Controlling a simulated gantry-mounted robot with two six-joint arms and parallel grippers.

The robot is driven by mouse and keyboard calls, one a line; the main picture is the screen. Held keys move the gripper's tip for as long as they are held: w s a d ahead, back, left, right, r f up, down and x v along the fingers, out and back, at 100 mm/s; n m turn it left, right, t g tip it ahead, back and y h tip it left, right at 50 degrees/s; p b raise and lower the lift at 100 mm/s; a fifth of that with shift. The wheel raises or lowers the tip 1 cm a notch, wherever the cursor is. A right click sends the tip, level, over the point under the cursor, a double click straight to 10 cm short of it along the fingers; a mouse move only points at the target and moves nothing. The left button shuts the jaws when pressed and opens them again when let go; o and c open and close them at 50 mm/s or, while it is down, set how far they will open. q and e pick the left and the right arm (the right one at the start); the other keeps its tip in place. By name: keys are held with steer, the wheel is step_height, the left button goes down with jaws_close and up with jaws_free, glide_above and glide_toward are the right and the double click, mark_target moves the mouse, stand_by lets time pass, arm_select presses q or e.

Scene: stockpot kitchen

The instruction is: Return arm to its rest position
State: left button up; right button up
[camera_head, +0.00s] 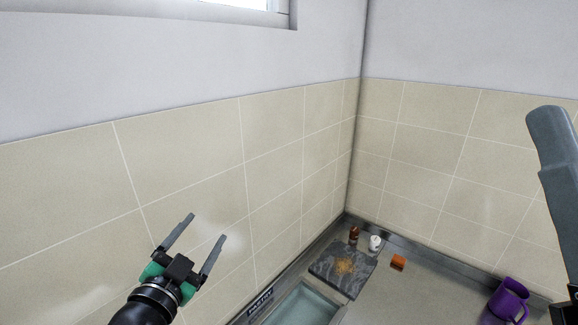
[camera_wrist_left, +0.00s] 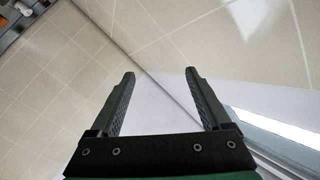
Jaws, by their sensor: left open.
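My left gripper (camera_head: 206,228) is raised in front of the tiled wall at the lower left of the head view. Its two grey fingers are spread apart with nothing between them. In the left wrist view the same open fingers (camera_wrist_left: 160,73) point toward the wall corner, with empty space between them. A grey and dark part, likely of my right arm, shows at the right edge of the head view. I cannot see a right gripper on it.
A metal counter holds a dark board (camera_head: 329,268) with orange crumbs, a brown bottle (camera_head: 353,235), a small white item (camera_head: 375,243), an orange block (camera_head: 398,262) and a purple mug (camera_head: 508,299). A sink (camera_head: 304,306) lies in front. The air around the left gripper is clear.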

arm_select(q)
steer(key=s+d+r+n+t, duration=0.1)
steer(key=s+r+t, duration=0.45)
steer(key=r, duration=0.95)
steer(key=s+a+r+n+t, duration=0.1)
steer(key=s+r+n+t, duration=0.1)
steer(key=s+r, duration=0.4)
steer(key=s+a+r+n+t, duration=0.1)
steer(key=s+r+n, duration=0.4)
steer(key=s, duration=0.5)
steer(key=shift+s+r+t+y, duration=0.25)
steer(key=shift+r+t+y, duration=0.2)
steer(key=shift+t, duration=0.2)
